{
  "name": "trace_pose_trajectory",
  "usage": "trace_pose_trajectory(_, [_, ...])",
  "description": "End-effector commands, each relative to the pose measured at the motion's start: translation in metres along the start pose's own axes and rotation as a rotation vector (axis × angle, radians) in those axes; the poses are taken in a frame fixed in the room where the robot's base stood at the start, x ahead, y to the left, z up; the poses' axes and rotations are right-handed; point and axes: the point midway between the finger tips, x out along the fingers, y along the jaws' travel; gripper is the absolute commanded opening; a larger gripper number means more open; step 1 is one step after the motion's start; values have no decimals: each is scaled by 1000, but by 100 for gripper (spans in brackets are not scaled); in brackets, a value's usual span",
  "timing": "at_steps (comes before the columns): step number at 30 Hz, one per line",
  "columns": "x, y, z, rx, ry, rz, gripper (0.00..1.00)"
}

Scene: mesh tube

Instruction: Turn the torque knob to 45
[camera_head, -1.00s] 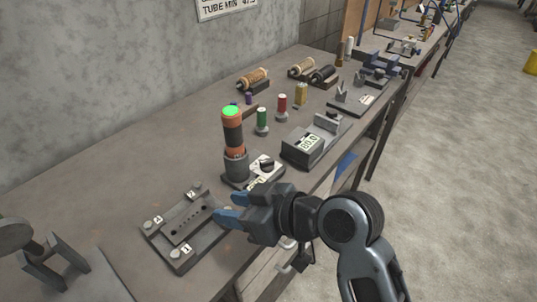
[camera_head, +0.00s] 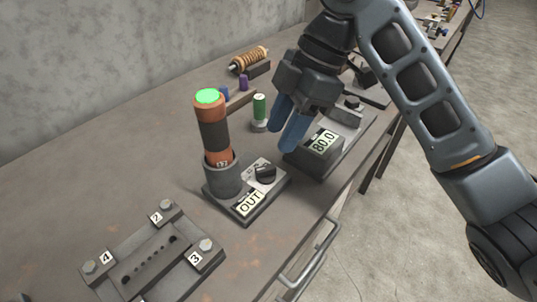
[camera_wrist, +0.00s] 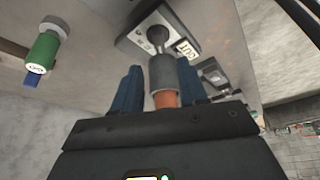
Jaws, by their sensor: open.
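A black knob (camera_head: 265,174) sits on a flat plate (camera_head: 243,208) labelled OUT, beside a grey cup (camera_head: 226,178). A dark and orange tube (camera_head: 213,134) with a glowing green top stands upright in the cup. A grey device (camera_head: 345,144) to the right shows 80.0 and has a small dark round part (camera_head: 352,102) at its far end. I cannot tell for sure which part is the torque knob. My gripper (camera_head: 283,128) is open and empty, with blue fingers above the bench between tube and display. In the wrist view, cup and tube appear between the fingers (camera_wrist: 158,88).
A fixture (camera_head: 150,258) with numbered bolts lies at front left. A green cylinder (camera_head: 260,108) stands close behind my fingers, with a copper-coloured spool (camera_head: 249,60) farther back. The bench edge is on the right. The bench left of the tube is bare.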

Motion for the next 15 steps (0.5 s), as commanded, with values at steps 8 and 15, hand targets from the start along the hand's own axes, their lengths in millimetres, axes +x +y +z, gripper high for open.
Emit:
trace_pose_trajectory(8, [33,-1,0,-1,2,-5,43])
trace_pose_trajectory(15, [65,0,0,0,1,-2,43])
